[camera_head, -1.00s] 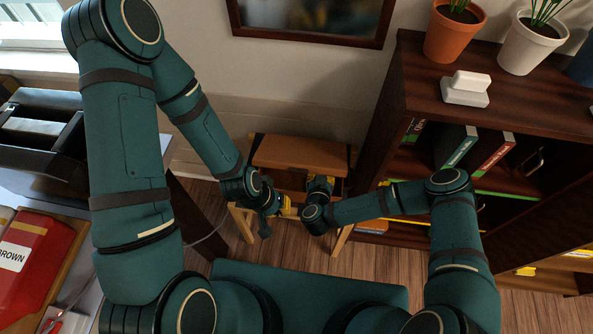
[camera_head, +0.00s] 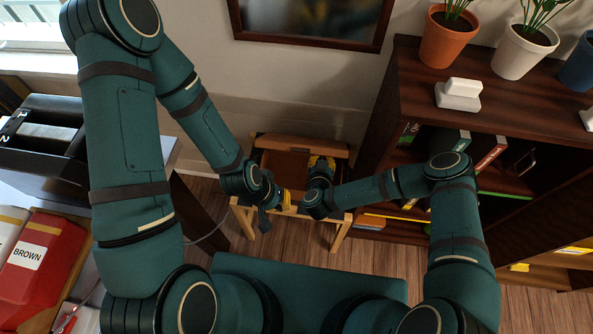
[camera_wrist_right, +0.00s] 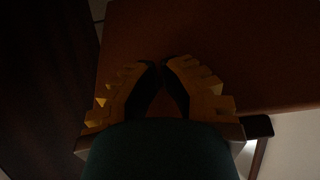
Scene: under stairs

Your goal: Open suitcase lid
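The brown suitcase (camera_head: 285,165) rests on a light wooden stand by the wall. Its tan upper edge (camera_head: 300,143) runs along the back, and a darker reddish-brown area shows below it, so the lid looks raised. My left gripper (camera_head: 287,199) is at the suitcase's front edge; its fingers are too small to read. My right gripper (camera_head: 322,163) reaches over the suitcase's right part. In the right wrist view, its yellow and black fingers (camera_wrist_right: 161,62) are nearly together with nothing seen between them, in front of a dark brown surface (camera_wrist_right: 210,40).
A dark bookcase (camera_head: 395,110) with books and potted plants stands close on the right. A desk with a black box (camera_head: 40,135) and a red package (camera_head: 40,260) is on the left. A framed picture (camera_head: 310,20) hangs above the suitcase. Wooden floor (camera_head: 285,238) shows in front.

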